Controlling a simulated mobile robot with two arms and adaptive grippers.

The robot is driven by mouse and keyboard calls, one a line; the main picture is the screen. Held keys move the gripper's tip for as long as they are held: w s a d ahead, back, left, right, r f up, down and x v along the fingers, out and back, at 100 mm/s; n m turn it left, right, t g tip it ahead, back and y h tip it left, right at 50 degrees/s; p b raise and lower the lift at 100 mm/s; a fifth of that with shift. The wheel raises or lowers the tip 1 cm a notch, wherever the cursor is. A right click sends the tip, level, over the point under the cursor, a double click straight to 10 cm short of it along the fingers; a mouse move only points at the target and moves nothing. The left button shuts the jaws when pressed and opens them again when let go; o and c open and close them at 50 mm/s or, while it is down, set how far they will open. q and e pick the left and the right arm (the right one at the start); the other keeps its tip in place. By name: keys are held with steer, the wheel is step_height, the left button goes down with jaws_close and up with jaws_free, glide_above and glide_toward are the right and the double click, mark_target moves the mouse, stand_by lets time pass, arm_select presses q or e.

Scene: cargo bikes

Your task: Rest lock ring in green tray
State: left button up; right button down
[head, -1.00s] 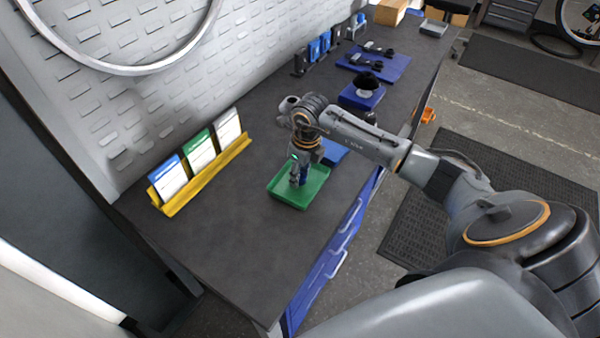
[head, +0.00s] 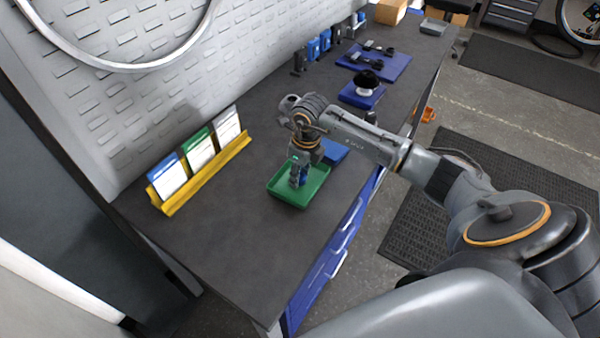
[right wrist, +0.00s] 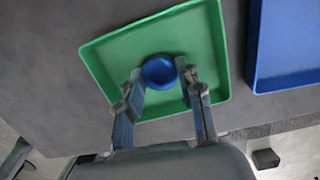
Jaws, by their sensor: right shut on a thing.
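The green tray (head: 318,190) lies on the dark bench top near its front edge. It also shows in the right wrist view (right wrist: 105,55). My right gripper (head: 299,184) points down over the tray in the head view. In the right wrist view its two fingers (right wrist: 163,76) are around a round blue lock ring (right wrist: 160,72), shut on it. The ring is over the tray's floor; I cannot tell whether it touches the floor. In the head view the gripper mostly hides the ring. My left gripper is not in view.
A blue tray (head: 334,151) lies just behind the green one. A yellow rack (head: 205,178) with several cards stands at the left. Farther back are a blue tray with a dark item (head: 362,97) and a blue mat (head: 388,67). The bench's front-left part is clear.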

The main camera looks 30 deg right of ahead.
steer(key=shift+f+b, duration=0.3)
steer(key=shift+f, duration=0.1)
stand_by(0.4)
steer(key=c, duration=0.8)
jaws_free()
steer(key=shift+r, duration=0.5)
steer(key=r, duration=0.3)
steer(key=s+r, duration=0.1)
steer(key=r, duration=0.7)
steer(key=shift+s+d, duration=0.15)
steer(key=shift+d, duration=0.15)
